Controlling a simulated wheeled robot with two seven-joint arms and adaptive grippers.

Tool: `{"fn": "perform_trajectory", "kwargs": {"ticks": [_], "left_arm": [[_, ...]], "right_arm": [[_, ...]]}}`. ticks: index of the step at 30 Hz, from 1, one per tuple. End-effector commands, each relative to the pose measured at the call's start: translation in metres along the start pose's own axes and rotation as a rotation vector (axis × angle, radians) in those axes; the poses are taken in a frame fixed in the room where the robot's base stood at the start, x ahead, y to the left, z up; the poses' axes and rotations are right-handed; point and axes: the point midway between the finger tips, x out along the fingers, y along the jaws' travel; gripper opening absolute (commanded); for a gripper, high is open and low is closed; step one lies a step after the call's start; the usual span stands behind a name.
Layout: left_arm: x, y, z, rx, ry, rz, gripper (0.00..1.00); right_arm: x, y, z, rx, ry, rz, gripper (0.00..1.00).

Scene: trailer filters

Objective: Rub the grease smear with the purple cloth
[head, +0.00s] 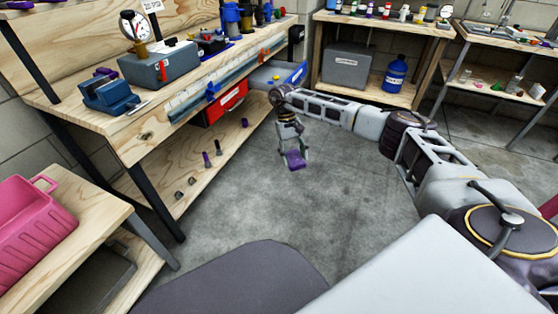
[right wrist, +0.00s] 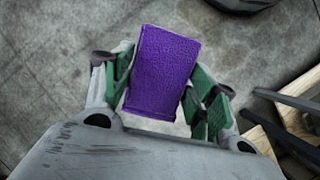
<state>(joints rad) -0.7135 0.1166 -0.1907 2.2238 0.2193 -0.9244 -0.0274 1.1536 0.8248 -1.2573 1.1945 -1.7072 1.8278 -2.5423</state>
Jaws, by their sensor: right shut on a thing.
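The purple cloth (head: 296,161) is a small folded block in the grip of my right gripper (head: 292,152), which hangs above the concrete floor in front of the long workbench. In the right wrist view, the cloth (right wrist: 163,70) sits slightly tilted between the green-padded fingers of the right gripper (right wrist: 160,82), with only floor behind it. I cannot make out the grease smear for certain in either view. My left gripper is not in view.
The wooden workbench (head: 150,127) at the left carries a blue vise (head: 108,97) and a grey box (head: 158,66). A red bin (head: 222,103) hangs beneath its front edge. A pink crate (head: 32,228) stands at lower left. A blue jug (head: 395,75) stands on the back shelf. The central floor is clear.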

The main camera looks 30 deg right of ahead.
Motion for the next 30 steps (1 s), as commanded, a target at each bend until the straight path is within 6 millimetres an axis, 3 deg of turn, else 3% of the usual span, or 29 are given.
{"fn": "perform_trajectory", "kwargs": {"ticks": [11,23,30], "left_arm": [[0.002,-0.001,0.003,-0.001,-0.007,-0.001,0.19],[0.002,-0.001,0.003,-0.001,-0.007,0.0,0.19],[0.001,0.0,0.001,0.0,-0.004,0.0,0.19]], "right_arm": [[-0.001,0.044,-0.001,0.06,-0.033,0.006,0.39],[0.017,0.016,-0.006,0.134,-0.069,0.0,0.39],[0.034,-0.011,-0.01,0.224,-0.113,-0.012,0.39]]}}
